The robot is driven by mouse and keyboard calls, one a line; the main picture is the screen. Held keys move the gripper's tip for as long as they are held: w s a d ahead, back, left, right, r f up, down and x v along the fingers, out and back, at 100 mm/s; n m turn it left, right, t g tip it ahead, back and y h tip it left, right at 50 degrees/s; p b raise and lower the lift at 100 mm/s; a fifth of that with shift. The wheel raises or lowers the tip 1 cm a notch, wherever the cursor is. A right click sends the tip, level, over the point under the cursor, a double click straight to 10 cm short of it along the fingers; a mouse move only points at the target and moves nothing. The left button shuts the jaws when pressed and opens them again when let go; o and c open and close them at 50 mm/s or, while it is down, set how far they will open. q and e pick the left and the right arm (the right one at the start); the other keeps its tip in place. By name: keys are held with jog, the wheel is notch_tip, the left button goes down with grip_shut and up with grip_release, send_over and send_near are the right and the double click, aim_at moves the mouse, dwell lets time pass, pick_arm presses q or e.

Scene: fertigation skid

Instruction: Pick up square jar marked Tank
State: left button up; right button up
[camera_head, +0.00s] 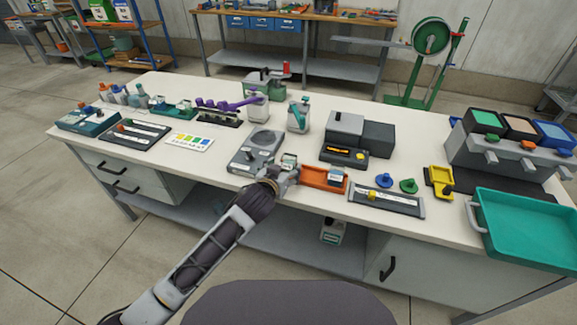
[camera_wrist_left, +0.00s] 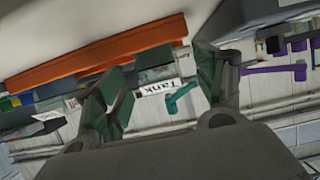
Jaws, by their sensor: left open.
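The square jar marked Tank (camera_wrist_left: 155,77) shows in the left wrist view with a white label, between and beyond my finger pads. In the head view a small square jar (camera_head: 289,159) with a pale label stands right at the gripper's tip, partly covered by it. My left gripper (camera_head: 284,175) reaches over the table's front edge, left of the orange tray (camera_head: 313,178). In the wrist view the left gripper (camera_wrist_left: 163,92) is open, its green-padded fingers on either side of the jar. I cannot tell whether they touch it. My right gripper is not in view.
Another small labelled jar (camera_head: 335,174) is at the orange tray's right end. A grey scale-like device (camera_head: 256,150) stands left of the gripper. A grey block machine (camera_head: 345,133) stands behind the tray. A ruled fixture (camera_head: 386,198) lies to the right.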

aim_at(286, 166)
pick_arm(q)
jog(key=shift+x, duration=1.1)
jog(key=shift+w+d, duration=0.25)
jog(key=shift+w, duration=0.1)
jog(key=shift+w+d+f+b, duration=0.1)
jog(key=shift+w+b, duration=0.1)
jog(key=shift+w, duration=0.1)
jog(key=shift+w+d+f+b, duration=0.1)
jog(key=shift+w+f+b, duration=0.05)
jog(key=shift+w, duration=0.2)
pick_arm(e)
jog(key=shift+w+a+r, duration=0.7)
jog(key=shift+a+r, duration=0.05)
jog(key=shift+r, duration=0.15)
pick_arm(q)
jog(key=c, duration=0.9)
jog(key=shift+c, duration=1.3)
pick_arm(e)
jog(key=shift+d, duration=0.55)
